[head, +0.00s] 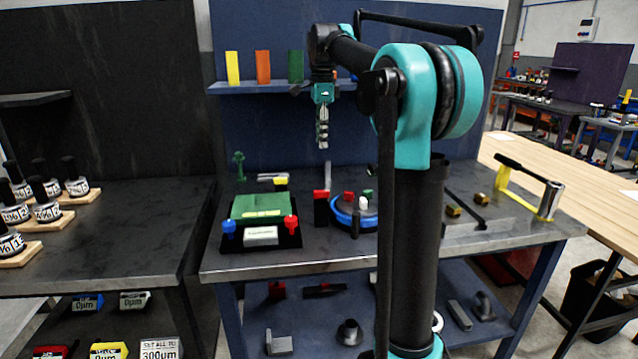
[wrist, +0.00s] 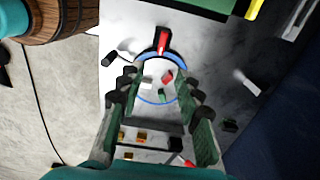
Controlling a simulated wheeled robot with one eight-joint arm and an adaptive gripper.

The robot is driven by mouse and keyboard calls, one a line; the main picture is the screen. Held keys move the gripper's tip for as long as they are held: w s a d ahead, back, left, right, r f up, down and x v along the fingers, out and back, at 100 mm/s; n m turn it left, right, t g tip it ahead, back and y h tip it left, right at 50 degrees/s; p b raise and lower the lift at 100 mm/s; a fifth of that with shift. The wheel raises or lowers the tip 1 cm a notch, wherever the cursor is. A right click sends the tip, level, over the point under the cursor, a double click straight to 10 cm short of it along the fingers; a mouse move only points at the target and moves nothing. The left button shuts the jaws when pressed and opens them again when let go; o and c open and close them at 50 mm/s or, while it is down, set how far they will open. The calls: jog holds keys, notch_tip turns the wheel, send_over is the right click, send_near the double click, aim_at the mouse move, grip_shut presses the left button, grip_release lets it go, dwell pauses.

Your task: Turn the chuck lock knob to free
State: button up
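The positioner is a round dark unit with a blue ring (head: 340,216) on the grey bench. Small red, green and white parts sit on its top. I cannot tell which part is the chuck lock knob. My gripper (head: 322,140) points down, well above the bench. In the wrist view my gripper (wrist: 159,80) is open and empty.
A black fixture with a green plate (head: 262,205) and red and blue knobs stands left of the positioner.

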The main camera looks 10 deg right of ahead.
send_near(321, 196)
jog(key=f, duration=0.7)
jog(key=shift+w+d+f, duration=0.1)
jog(key=shift+w+f, duration=0.15)
jog(key=shift+w, duration=0.15)
grip_shut()
